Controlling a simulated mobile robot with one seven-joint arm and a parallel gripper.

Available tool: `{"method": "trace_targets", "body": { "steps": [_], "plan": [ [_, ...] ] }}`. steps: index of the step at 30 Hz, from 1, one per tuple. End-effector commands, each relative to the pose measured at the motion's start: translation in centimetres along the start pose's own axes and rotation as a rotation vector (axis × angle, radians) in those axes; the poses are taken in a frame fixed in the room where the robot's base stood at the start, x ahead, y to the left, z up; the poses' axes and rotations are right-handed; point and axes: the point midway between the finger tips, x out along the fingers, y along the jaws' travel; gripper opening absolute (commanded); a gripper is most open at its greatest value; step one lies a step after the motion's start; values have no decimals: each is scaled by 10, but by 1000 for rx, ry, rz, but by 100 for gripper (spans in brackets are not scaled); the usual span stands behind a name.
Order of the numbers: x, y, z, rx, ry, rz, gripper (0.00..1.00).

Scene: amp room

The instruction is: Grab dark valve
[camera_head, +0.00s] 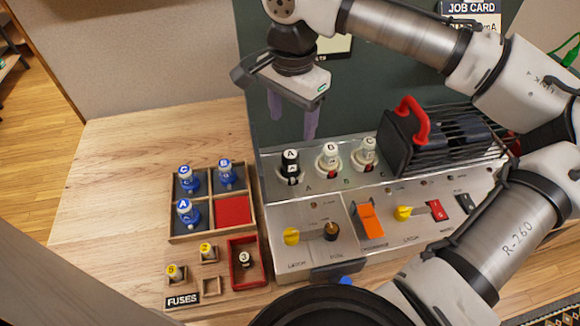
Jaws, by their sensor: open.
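The dark valve (290,167) is black with a white band and a letter A on top. It stands upright in the leftmost socket, A, of the metal amp panel (270,215). Two pale valves stand to its right: valve B (328,160) and valve C (364,155). My gripper (293,118) hangs above and behind the dark valve in the picture, its two purple fingers pointing down. The fingers are apart, with nothing between them, and do not touch the valve.
A wooden tray (171,220) at left holds three blue-based valves; its red compartment (233,210) is empty. Below it is a fuse tray (182,301). A black cage with a red handle (412,118) stands right of the valves. The wooden bench (120,170) is clear at far left.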

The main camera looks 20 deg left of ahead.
Motion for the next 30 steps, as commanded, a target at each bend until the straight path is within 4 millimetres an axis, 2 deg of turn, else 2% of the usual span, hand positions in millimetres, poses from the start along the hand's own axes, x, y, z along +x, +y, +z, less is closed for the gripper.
{"method": "trace_targets", "body": {
  "steps": [6, 9, 17, 24, 30],
  "plan": [
    [43, 1, 1, -1, -2, 3, 62],
    [57, 0, 1, -1, -1, 2, 62],
    [76, 0, 1, -1, -1, 2, 62],
    [110, -1, 2, -1, -1, 3, 62],
    [120, -1, 2, -2, -1, 0, 62]
  ]
}}
